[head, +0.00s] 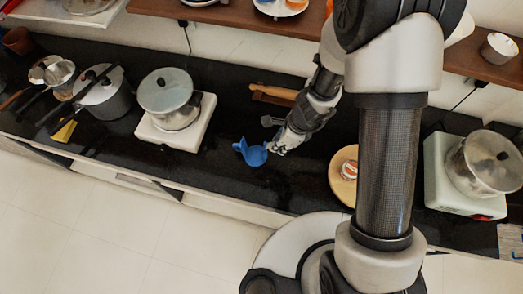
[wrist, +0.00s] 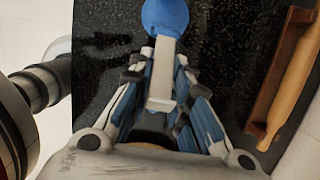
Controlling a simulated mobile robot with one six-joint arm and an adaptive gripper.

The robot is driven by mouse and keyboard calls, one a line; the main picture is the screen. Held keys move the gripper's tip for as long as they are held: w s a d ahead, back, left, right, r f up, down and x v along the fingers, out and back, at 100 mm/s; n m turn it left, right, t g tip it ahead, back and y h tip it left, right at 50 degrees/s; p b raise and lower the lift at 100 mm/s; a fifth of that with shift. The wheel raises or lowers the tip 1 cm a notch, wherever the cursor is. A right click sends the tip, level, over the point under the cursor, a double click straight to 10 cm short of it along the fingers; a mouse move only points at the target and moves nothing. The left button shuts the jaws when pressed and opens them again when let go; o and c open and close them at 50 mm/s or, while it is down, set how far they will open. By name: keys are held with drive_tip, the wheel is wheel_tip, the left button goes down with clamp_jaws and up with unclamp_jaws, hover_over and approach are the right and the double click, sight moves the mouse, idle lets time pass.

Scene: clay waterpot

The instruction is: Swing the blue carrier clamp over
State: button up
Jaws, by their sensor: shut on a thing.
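The blue carrier clamp (head: 254,156) is at the middle of the dark counter in the head view, with a rounded body and a pointed part at its left. My gripper (head: 274,148) is at its right side, fingers pointing left towards it. In the wrist view, the clamp's round blue end (wrist: 165,15) shows at the top, just beyond my gripper (wrist: 162,55). A pale grey bar (wrist: 161,75) runs from the blue end back between the fingers, which are shut on it. I cannot tell whether the clamp touches the counter; its near part is hidden by the fingers.
A pot (head: 167,92) on a white stove (head: 203,117) stands to the left. A round wooden board (head: 341,185) with a small jar (head: 348,169) lies to the right. A rolling pin (head: 273,91) lies behind. The counter in front of the clamp is clear.

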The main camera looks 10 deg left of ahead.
drive_tip(key=shift+a+r+h+p, duration=0.45)
drive_tip(key=shift+h+p, duration=0.25)
drive_tip(key=shift+p, duration=2.5)
drive_tip(key=shift+f, duration=0.1)
drive_tip(key=shift+p, duration=0.9)
drive_tip(key=p, duration=0.4)
drive_tip(key=shift+a+r+h+p, duration=0.2)
drive_tip(key=shift+r+h+p, duration=0.1)
drive_tip(key=shift+h+p, duration=0.1)
drive_tip(key=p, duration=0.3)
drive_tip(key=shift+w+a+r, duration=0.1)
drive_tip(key=shift+w+a, duration=0.1)
drive_tip(key=p, duration=0.5)
drive_tip(key=shift+h, duration=0.3)
drive_tip(key=shift+s+p, duration=0.15)
drive_tip(key=shift+p, duration=1.75)
